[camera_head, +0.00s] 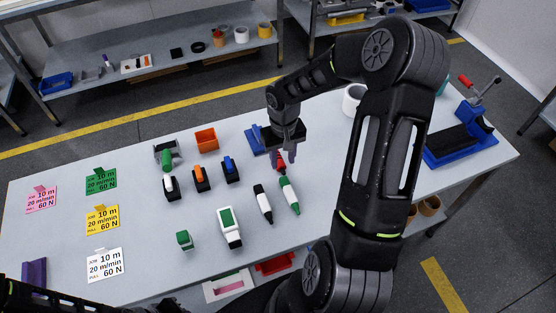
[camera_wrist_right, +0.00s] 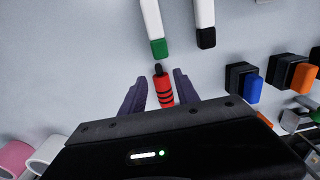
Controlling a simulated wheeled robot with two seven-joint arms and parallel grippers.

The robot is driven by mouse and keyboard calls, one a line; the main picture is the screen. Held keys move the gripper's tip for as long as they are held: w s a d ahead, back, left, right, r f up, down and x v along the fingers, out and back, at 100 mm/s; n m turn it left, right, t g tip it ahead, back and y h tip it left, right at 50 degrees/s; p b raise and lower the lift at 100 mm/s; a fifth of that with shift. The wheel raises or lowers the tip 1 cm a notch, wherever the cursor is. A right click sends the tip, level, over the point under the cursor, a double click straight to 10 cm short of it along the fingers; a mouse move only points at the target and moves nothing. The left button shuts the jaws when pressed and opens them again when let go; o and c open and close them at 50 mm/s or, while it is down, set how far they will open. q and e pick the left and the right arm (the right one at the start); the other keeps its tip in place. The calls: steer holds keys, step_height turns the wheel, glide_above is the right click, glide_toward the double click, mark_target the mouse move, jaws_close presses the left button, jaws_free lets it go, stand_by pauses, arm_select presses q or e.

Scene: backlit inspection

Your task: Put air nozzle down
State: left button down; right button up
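The air nozzle, a red piece with black rings and a black tip, shows in the wrist view (camera_wrist_right: 164,90) between the two dark purple fingers of my right gripper (camera_wrist_right: 160,92). Gaps show on both sides of it, so the fingers are open around it. In the head view the red nozzle (camera_head: 281,163) shows just below my right gripper (camera_head: 281,154), at the table (camera_head: 330,195). I cannot tell if its rear end touches the gripper. My left gripper (camera_head: 34,274) shows only partly at the lower left corner, with one purple finger visible.
A white-and-green marker-like tool (camera_head: 289,196) and a black-and-white one (camera_head: 263,204) lie close to the nozzle. A blue holder (camera_head: 255,141) and orange bin (camera_head: 207,140) stand to the left. Printed cards (camera_head: 102,220) lie at left. A blue vise (camera_head: 458,142) stands at right.

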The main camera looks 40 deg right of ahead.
mark_target(283, 171)
steer(key=shift+d+f+p, duration=0.1)
steer(key=shift+f+p, duration=0.55)
steer(key=shift+f, duration=2)
steer(key=shift+s, duration=0.1)
jaws_close()
